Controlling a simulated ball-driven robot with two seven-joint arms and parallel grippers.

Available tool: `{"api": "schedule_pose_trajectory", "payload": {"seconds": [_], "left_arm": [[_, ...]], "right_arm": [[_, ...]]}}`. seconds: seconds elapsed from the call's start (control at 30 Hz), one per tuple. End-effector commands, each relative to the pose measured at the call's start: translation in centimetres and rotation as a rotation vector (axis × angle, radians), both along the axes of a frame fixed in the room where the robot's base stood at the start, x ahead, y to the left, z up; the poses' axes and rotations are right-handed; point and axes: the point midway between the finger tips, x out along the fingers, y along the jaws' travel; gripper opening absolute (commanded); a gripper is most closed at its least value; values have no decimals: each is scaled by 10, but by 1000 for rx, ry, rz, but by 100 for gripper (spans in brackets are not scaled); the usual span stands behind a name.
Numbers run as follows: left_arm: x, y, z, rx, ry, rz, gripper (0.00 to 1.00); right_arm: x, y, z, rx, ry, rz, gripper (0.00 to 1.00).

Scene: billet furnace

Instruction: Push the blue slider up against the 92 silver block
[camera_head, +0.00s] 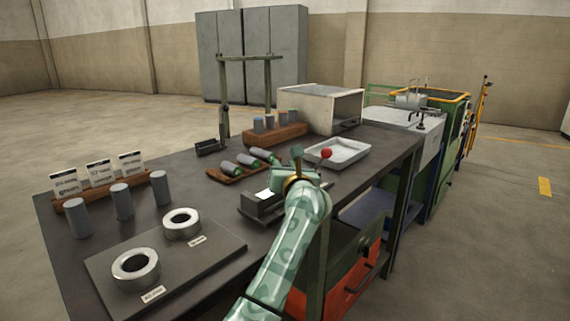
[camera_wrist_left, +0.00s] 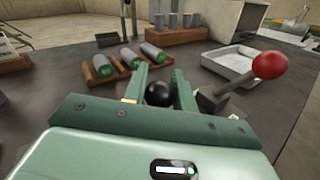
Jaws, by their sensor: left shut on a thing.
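My left gripper (camera_head: 297,168) is at a dark grey device (camera_head: 262,206) with a white top at the table's right front edge. In the left wrist view the left gripper (camera_wrist_left: 160,82) has its fingers on both sides of a black ball knob (camera_wrist_left: 159,94) and is shut on it. What the knob sits on is hidden behind the gripper body. A lever with a red ball (camera_wrist_left: 269,65) stands just right of the gripper; the red ball (camera_head: 327,153) also shows in the head view. I cannot make out a blue slider or a silver block marked 92. My right gripper is not in view.
A wooden tray (camera_head: 222,177) with green-ended grey cylinders lies behind the device. A white tray (camera_head: 338,161) stands beyond. Silver rings (camera_head: 135,266) rest on a dark board at front left; grey cylinders (camera_head: 122,202) and label cards stand behind them.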

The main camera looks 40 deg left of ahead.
Motion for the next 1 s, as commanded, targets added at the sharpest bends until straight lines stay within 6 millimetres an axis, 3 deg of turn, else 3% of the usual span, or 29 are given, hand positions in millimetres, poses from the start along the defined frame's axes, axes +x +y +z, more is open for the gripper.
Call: {"api": "schedule_pose_trajectory", "payload": {"seconds": [0.23, 0.27, 0.3, 0.33, 0.73, 1.0], "left_arm": [[-1, -1, -1, -2, 0, 0, 0], [-1, -1, -1, -2, 1, 0, 32], [-1, -1, -1, -1, 1, 0, 43], [-1, 0, -1, -1, 1, 0, 48], [-7, -9, 3, -2, -2, -1, 48], [-48, -60, 7, -4, -6, -3, 48]], "right_arm": [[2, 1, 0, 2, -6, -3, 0], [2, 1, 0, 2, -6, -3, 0], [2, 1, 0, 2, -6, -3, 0], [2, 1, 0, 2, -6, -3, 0], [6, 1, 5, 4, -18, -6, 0], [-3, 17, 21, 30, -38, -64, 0]]}}
